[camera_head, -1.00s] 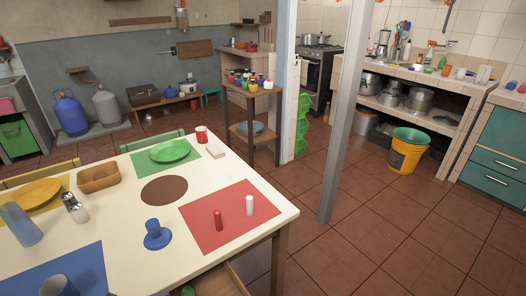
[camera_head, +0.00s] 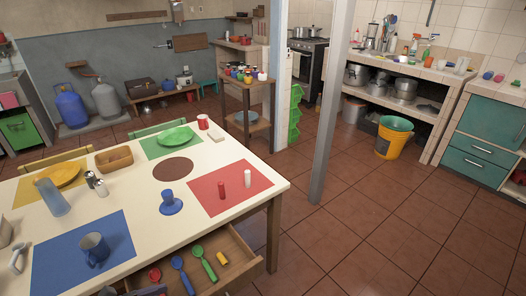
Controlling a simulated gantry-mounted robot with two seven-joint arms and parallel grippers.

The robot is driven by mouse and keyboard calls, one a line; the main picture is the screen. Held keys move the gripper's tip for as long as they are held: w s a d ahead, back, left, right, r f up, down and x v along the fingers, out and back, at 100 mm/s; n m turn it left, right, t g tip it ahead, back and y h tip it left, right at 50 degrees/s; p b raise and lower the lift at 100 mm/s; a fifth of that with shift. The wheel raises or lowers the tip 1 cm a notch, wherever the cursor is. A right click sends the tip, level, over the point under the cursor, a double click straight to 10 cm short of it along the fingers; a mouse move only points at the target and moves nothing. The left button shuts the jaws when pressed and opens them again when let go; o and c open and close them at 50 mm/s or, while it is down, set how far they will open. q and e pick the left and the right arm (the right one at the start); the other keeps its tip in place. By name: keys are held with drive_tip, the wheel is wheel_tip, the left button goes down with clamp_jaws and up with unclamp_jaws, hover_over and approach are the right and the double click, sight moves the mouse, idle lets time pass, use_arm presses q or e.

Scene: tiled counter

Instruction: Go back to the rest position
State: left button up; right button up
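Neither of my grippers is clearly visible in the head view. The cream table (camera_head: 130,205) fills the lower left. A blue egg-cup-like piece (camera_head: 171,203) stands near the table's middle, and a blue mug (camera_head: 94,249) stands on the blue mat (camera_head: 65,268). An open drawer (camera_head: 238,244) under the table's front holds green, blue and red spoon-like utensils and a small yellow item.
A grey object (camera_head: 16,258) at the left edge is cut off and unclear. A grey post (camera_head: 327,120) stands beyond the table. A yellow bucket (camera_head: 390,145) stands by the shelf counter at right. The tiled floor (camera_head: 370,220) between them is clear.

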use_arm(q)
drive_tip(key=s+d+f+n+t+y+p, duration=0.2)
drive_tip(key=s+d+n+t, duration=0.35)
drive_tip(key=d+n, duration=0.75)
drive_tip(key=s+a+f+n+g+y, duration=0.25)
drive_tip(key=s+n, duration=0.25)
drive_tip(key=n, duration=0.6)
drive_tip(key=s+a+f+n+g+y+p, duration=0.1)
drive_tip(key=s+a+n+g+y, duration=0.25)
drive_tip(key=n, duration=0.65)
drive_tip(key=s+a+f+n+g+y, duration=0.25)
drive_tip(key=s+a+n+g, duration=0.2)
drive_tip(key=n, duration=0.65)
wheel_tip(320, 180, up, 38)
drive_tip(key=p, duration=3.8)
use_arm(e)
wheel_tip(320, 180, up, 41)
use_arm(q)
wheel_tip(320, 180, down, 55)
drive_tip(key=b, duration=5.5)
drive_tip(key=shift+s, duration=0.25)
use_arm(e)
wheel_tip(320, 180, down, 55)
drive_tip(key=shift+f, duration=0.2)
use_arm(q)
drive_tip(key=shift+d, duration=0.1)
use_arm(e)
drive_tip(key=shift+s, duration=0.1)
